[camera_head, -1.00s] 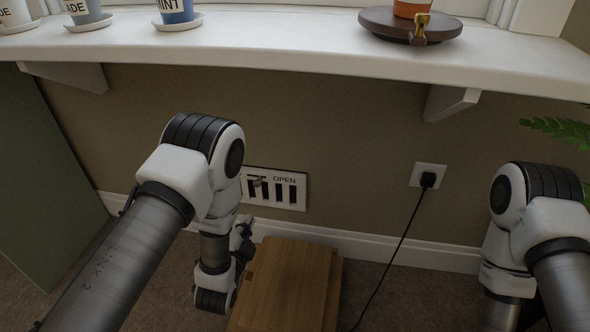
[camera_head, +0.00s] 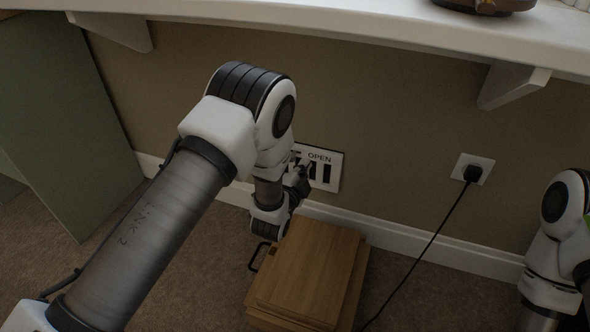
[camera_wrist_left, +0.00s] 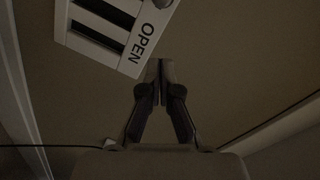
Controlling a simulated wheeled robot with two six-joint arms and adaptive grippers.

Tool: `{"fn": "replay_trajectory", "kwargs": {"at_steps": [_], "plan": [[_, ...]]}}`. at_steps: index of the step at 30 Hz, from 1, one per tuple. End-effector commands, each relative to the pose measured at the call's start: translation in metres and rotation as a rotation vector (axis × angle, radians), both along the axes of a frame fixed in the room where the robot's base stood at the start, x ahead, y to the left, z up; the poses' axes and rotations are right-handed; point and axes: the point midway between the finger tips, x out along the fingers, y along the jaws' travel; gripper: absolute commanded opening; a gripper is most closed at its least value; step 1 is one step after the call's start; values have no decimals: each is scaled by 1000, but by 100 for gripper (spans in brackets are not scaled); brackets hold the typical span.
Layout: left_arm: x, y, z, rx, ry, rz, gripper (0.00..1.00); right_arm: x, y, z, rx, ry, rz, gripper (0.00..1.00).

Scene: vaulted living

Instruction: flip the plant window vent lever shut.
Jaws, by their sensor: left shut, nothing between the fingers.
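The white vent plate (camera_head: 336,176) with dark slots and the word OPEN is low on the wall. My left arm covers its left part in the head view. The plate (camera_wrist_left: 75,42) also shows at the top left of the left wrist view. A rounded grey piece, probably the lever (camera_wrist_left: 162,3), is cut off at that view's top edge. My left gripper (camera_head: 305,172) is shut and empty in front of the plate's lower part. In the left wrist view its closed fingertips (camera_wrist_left: 160,66) point just below and right of the OPEN corner, apart from the grey piece.
A wooden box (camera_head: 310,265) with a dark handle stands on the carpet below the vent. A socket (camera_head: 474,168) with a plug and hanging cord is to the right. A white shelf (camera_head: 350,35) overhangs above. A green panel (camera_head: 50,120) stands at left.

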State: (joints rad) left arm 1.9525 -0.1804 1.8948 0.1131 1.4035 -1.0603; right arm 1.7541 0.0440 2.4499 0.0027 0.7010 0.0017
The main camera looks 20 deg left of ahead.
Motion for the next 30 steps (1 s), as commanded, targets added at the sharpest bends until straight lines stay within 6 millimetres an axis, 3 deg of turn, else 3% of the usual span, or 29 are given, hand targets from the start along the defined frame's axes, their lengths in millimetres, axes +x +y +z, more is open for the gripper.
{"fn": "replay_trajectory", "kwargs": {"at_steps": [3, 10, 22, 30], "plan": [[24, 2, -10, -1, -3, 1, 0, 1, 0, -21, 0, -3, -3, 40], [29, 31, -21, -1, 0, 1, 0, 4, -1, -38, -1, -10, -4, 40], [29, 35, -19, 0, 0, 0, 0, 4, -1, -36, -2, -12, -3, 40], [30, 63, -19, -1, 1, 2, 0, 1, -1, -22, 0, -4, -5, 40]]}}
